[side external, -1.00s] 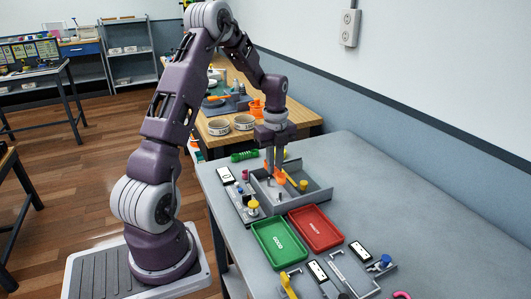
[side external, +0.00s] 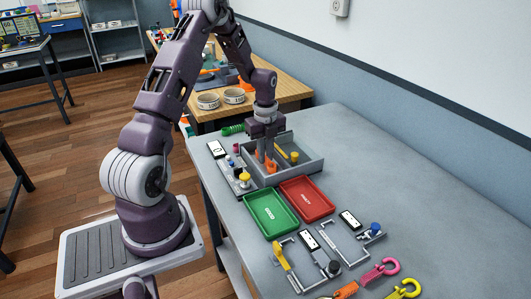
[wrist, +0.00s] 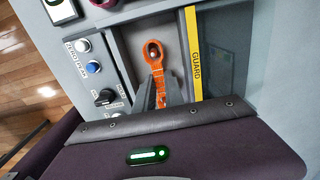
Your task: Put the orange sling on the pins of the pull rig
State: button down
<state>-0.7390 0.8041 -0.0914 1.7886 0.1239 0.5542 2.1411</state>
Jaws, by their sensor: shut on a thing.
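The orange sling (wrist: 157,70) runs lengthwise in the wrist view, its far loop deep in the grey pull rig (wrist: 122,55). A small round pin-like tip shows inside that loop; whether the loop is seated cannot be told. My gripper (wrist: 162,92) is shut on the sling's nearer part, and its fingers hide the near end and any pin there. In the side view my gripper (side external: 265,162) points down into the rig's open box (side external: 308,166), with orange (side external: 271,167) at its fingertips.
A yellow guard bar (wrist: 194,55) stands right of the sling. A panel with knobs (wrist: 105,97) lies to the left. A green tray (side external: 271,213) and a red tray (side external: 307,199) sit in front of the rig. Hooks and brackets lie nearer on the bench.

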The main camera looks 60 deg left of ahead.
jog(key=shift+f, duration=0.2)
dwell(0.5)
jog(key=c, duration=1.3)
grip_release()
jog(key=shift+c, duration=0.2)
jog(key=shift+o, duration=0.2)
jog(key=o, duration=0.4)
jog(key=shift+c, duration=0.2)
jog(key=shift+r, duration=0.1)
